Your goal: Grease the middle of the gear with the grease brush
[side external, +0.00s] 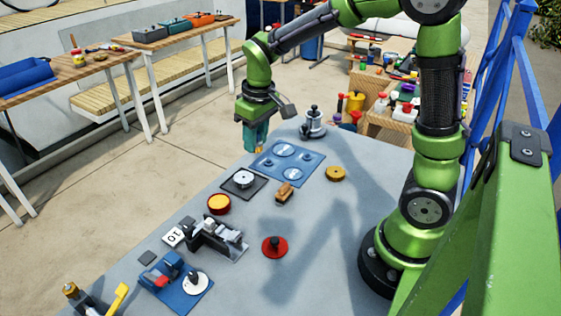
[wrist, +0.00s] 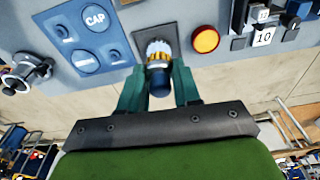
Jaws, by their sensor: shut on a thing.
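The gear (side external: 243,178) appears as a pale silver disc on a dark square plate (side external: 231,186) on the grey table. My gripper (side external: 257,143) hangs above and behind it in the side view, pointing down. In the wrist view my gripper (wrist: 159,88) has its teal fingers shut on the grease brush (wrist: 159,81), which has a dark blue handle and a yellowish end. An orange-yellow tip of the brush (side external: 259,150) shows below the fingers, apart from the gear. In the wrist view the brush covers most of the gear, and the dark plate (wrist: 142,38) shows around it.
A blue panel (side external: 262,164) with round pieces lies behind the gear. A red-and-yellow round piece (side external: 219,204), a wooden block (side external: 285,193), a gold disc (side external: 335,174) and a red disc (side external: 274,246) lie nearby. A metal stand (side external: 313,124) is at the back. The table's right side is mostly clear.

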